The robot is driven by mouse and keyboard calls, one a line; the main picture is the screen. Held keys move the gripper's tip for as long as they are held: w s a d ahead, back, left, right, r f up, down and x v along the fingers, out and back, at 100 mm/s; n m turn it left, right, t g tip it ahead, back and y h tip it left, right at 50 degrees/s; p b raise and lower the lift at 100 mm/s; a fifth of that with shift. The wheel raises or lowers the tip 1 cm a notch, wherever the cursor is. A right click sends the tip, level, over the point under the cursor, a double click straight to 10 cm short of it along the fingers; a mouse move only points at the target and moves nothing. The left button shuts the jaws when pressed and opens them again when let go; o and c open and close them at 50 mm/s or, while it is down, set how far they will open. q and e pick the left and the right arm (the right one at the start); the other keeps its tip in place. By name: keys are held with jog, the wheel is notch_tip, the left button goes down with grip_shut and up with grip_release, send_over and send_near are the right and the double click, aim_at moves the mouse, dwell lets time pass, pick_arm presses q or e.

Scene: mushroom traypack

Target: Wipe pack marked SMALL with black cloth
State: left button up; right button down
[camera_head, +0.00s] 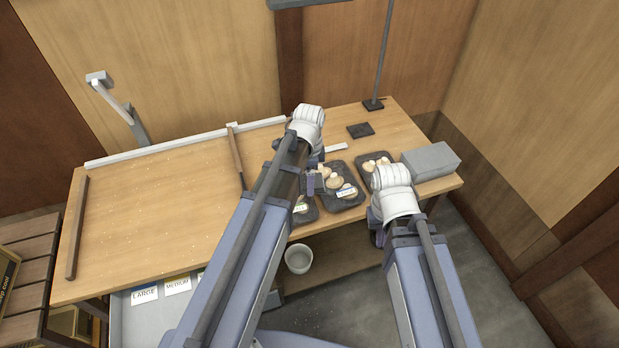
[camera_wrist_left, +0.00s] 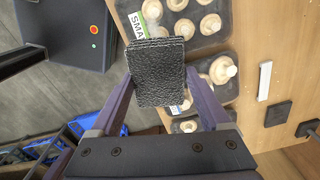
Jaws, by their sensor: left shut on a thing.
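My left gripper (camera_wrist_left: 160,78) is shut on the black cloth (camera_wrist_left: 158,70), a thick, rough-textured dark pad, in the left wrist view. The pack marked SMALL (camera_wrist_left: 190,46) is a dark tray of mushrooms beyond the cloth, with a green and white label (camera_wrist_left: 138,24) reading "SMA" before it is cut off. In the head view this pack (camera_head: 312,215) is the leftmost of the packs, partly hidden by my left arm. I cannot tell whether the cloth touches any pack. My right gripper (camera_head: 378,234) points down near the table's front edge; its jaws are unclear.
Two more mushroom packs (camera_head: 357,200) (camera_head: 362,160) lie to the right on the table (camera_head: 160,215). A grey block (camera_head: 432,160), black square (camera_head: 361,130) and white strip (camera_head: 336,148) are nearby. A white bowl (camera_head: 299,259) sits lower down. The table's left half is mostly clear.

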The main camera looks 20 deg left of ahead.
pick_arm(q)
jog(key=b, duration=0.5)
send_over(309, 200)
jog(key=shift+f, duration=2.6)
jog(key=shift+f+b, duration=0.8)
jog(key=shift+f, duration=0.2)
jog(key=shift+s, duration=0.1)
jog(key=shift+s+a+r, duration=0.1)
jog(key=shift+s+a, duration=0.4)
jog(key=shift+a, duration=0.3)
jog(key=shift+s+a+r, duration=0.1)
jog(key=shift+s+a, duration=0.4)
jog(key=shift+a, duration=0.3)
jog(key=shift+s+a+f, duration=0.1)
jog(key=shift+s+a, duration=0.4)
jog(key=shift+a, duration=0.3)
jog(key=shift+s+a+f, duration=0.1)
jog(key=shift+s+a, duration=0.4)
jog(key=shift+a, duration=0.3)
jog(key=shift+r, duration=0.15)
